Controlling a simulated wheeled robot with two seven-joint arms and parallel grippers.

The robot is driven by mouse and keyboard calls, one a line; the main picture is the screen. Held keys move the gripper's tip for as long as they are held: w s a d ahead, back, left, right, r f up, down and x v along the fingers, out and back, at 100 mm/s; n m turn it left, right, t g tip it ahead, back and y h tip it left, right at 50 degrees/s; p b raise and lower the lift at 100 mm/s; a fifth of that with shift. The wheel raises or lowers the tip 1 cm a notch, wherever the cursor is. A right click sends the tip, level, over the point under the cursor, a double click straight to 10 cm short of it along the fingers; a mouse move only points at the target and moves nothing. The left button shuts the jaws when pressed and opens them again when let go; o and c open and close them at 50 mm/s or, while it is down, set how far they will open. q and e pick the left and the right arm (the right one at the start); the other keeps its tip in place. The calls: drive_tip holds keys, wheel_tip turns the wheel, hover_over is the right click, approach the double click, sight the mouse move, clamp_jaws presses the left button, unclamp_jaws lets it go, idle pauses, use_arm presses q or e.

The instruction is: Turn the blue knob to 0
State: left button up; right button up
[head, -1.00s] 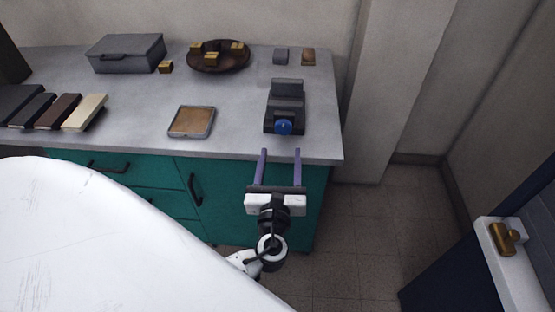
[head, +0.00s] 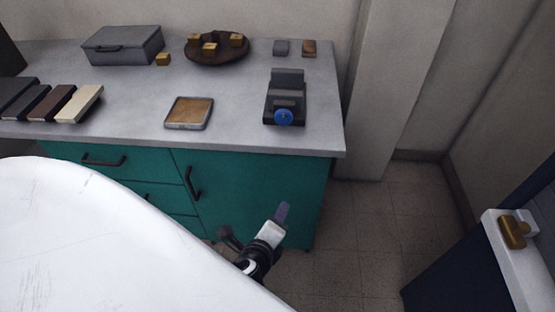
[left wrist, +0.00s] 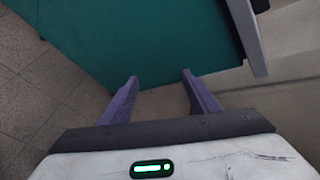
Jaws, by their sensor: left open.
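The blue knob (head: 284,117) sits on the front of a dark grey device (head: 287,88) near the right front corner of the counter, in the head view. Its pointer and any markings are too small to read. My left gripper (head: 282,211) is below the counter's front edge, in front of the teal cabinet, well apart from the knob. It is seen nearly edge-on in the head view. In the left wrist view its two purple fingers (left wrist: 159,80) are apart with nothing between them. The knob is not in the left wrist view. My right gripper is not in view.
The counter (head: 235,86) also bears a tan-topped tray (head: 190,112), a grey box (head: 123,45), a round brown dish (head: 217,50) with gold cubes, and several flat bars at the left. The teal cabinet (head: 255,190) has dark handles.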

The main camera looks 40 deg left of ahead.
use_arm(q)
drive_tip(key=s+d+f+n+g+h+b, duration=0.1)
drive_tip(key=s+d+f+n+h+b, duration=0.1)
drive_tip(key=s+d+f+n, duration=0.3)
drive_tip(key=shift+s+f+n+g+h, duration=0.4)
drive_tip(key=shift+n+h, duration=0.3)
drive_tip(key=shift+n, duration=0.5)
drive_tip(key=shift+d+f, duration=0.1)
